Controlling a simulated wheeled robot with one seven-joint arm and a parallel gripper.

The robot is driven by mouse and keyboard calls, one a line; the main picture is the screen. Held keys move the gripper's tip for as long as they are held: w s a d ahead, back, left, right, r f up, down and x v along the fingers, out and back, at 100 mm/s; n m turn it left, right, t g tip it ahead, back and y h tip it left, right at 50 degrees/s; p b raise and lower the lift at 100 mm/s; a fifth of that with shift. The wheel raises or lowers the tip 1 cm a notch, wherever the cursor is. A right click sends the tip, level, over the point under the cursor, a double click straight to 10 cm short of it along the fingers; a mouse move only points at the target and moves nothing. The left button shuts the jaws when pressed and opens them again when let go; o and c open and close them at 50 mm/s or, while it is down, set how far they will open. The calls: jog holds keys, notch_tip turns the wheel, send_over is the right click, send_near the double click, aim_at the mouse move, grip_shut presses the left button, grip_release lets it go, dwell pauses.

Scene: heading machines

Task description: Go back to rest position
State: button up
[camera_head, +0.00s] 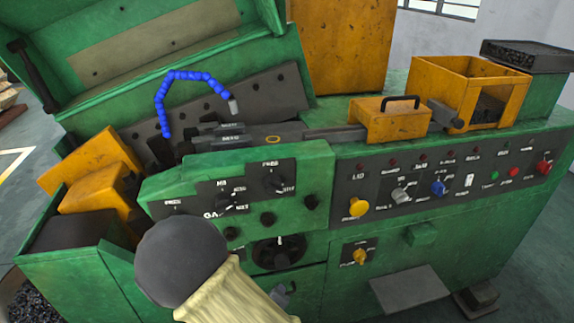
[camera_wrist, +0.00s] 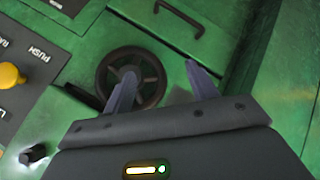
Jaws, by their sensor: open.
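My gripper (camera_wrist: 160,82) is open and empty in the wrist view, its two fingers spread apart. Behind the left finger is a dark round handwheel (camera_wrist: 130,66) on the green machine (camera_wrist: 190,22); I cannot tell whether they touch. In the head view, my arm reaches in from the bottom and covers part of the machine's front. The handwheel (camera_head: 279,251) shows just beyond the arm. My gripper's fingers are mostly hidden there, with only a small grey part visible below the handwheel.
The front panel carries a yellow knob (camera_head: 359,207), a blue knob (camera_head: 438,188) and a red button (camera_head: 543,167). A blue segmented hose (camera_head: 188,76) arches above the machine. A grey plate (camera_head: 409,288) juts out at the lower front. Open floor lies at the right.

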jog(key=s+d+r+m+g+p, duration=0.3)
jog(key=s+d+r+m, duration=0.1)
jog(key=d+r, duration=0.5)
jog(key=s+d+r+m+g+y+p, duration=0.1)
jog(key=s+d+r+m+g, duration=0.3)
jog(key=d+r, duration=0.6)
notch_tip(320, 180, up, 3)
jog(key=shift+d+f+m+p, duration=0.2)
jog(key=shift+m+p, duration=0.6)
jog(key=shift+p, duration=0.1)
